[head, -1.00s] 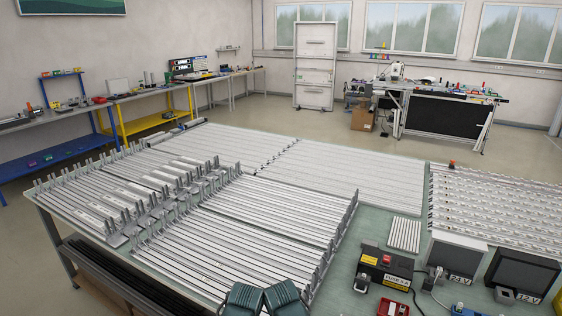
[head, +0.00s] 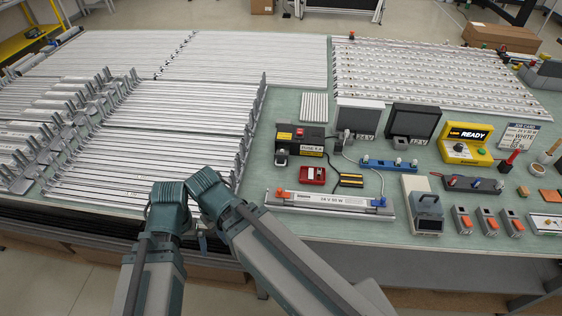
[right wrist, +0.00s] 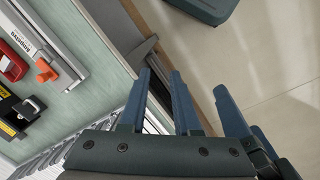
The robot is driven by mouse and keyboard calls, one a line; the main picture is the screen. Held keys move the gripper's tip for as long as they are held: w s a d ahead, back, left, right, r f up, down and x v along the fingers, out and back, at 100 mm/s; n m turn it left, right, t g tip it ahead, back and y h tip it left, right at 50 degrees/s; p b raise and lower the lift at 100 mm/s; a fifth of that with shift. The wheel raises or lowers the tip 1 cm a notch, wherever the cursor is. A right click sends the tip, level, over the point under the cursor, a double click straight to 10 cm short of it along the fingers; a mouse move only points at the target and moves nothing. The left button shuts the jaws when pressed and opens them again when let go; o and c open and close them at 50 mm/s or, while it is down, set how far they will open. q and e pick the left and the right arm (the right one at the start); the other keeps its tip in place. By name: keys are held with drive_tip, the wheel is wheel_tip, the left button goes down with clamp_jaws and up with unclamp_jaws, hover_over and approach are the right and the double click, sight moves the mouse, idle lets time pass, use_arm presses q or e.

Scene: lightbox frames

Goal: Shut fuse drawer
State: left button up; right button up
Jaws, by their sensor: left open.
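My left gripper (head: 203,239) hangs low at the table's front edge, well apart from the box, and is open and empty. My right gripper (right wrist: 162,72) shows in the right wrist view with a gap between its fingers and nothing in it. Its fingers are mostly hidden by my arm in the head view.
A red device (head: 312,176), black-and-yellow pieces (head: 350,181) and a long light bar (head: 325,203) lie in front of the fuse box. The 24 V box (head: 358,118) stands close on its right. Metal profiles (head: 160,130) fill the table's left. Bare table lies left of the box.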

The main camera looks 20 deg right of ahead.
drive_tip(key=shift+c, duration=1.2)
drive_tip(key=shift+n+t+y, duration=0.6)
drive_tip(key=shift+n+y, duration=0.2)
drive_tip(key=shift+n, duration=0.1)
drive_tip(key=w+d, duration=0.1)
drive_tip(key=w+d+f+b, duration=0.2)
drive_tip(key=w+d, duration=0.1)
clamp_jaws()
drive_tip(key=w+d+n+t+b, duration=0.1)
drive_tip(key=w+d, duration=0.1)
drive_tip(key=d, duration=0.2)
drive_tip(key=w+d+n+t+y+b, duration=0.1)
drive_tip(key=w+d, duration=0.1)
drive_tip(key=d, duration=0.2)
drive_tip(key=w+d+n+t+b, duration=0.1)
drive_tip(key=w+d+t, duration=0.1)
drive_tip(key=w+d, duration=0.1)
drive_tip(key=shift+d+f+y, duration=0.3)
drive_tip(key=shift+d+f, duration=0.05)
drive_tip(key=shift+d, duration=0.3)
drive_tip(key=w+d+r+n+t+b, duration=0.1)
drive_tip(key=w+d+n+t, duration=0.1)
drive_tip(key=d, duration=0.7)
drive_tip(key=shift+r+t, duration=0.2)
drive_tip(key=shift+t, duration=0.2)
